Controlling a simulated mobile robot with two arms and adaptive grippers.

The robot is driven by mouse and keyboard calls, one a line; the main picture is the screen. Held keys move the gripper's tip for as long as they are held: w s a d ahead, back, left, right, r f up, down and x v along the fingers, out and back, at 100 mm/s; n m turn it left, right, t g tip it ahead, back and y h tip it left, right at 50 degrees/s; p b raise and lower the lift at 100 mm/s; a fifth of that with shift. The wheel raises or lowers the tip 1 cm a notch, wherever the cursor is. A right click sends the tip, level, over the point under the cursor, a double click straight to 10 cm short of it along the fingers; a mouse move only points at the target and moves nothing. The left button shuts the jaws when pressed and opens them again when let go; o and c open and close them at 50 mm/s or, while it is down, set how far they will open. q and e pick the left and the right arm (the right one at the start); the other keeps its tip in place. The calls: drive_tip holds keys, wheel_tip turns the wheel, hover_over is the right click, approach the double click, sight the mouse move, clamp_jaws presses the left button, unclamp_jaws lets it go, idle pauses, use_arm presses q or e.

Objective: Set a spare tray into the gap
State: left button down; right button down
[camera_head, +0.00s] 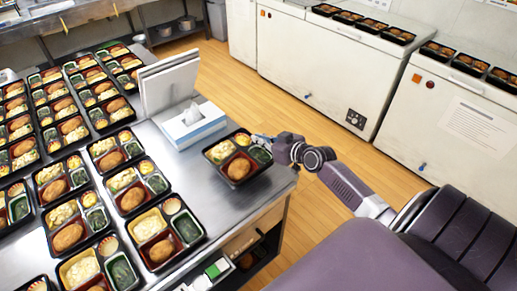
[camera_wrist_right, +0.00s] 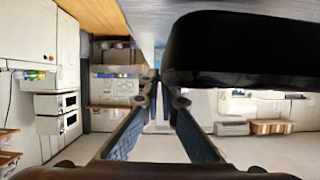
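A black bento tray (camera_head: 239,159) with a brown patty, green vegetables and pale food is at the right end of the steel table, near its edge. My right gripper (camera_head: 264,140) is at this tray's far right corner. In the right wrist view, the tray's dark side (camera_wrist_right: 240,48) lies against or just beside my fingertips (camera_wrist_right: 163,92); I cannot tell whether they pinch its rim or whether the tray is lifted. Rows of filled trays (camera_head: 165,235) cover the left of the table. A bare patch (camera_head: 27,252) shows among them at lower left. My left gripper is not in view.
A tissue box (camera_head: 195,124) and an upright grey-white panel (camera_head: 168,84) stand behind the tray on the steel table (camera_head: 200,170). White chest cabinets (camera_head: 320,65) with more trays on top stand across the wooden floor. Open shelves are under the table's right end.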

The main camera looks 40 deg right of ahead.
drive_tip(key=shift+f+b, duration=0.5)
drive_tip(key=shift+f, duration=2)
drive_tip(key=shift+f, duration=0.15)
drive_tip(key=c, duration=2.2)
unclamp_jaws()
drive_tip(key=shift+o, duration=0.2)
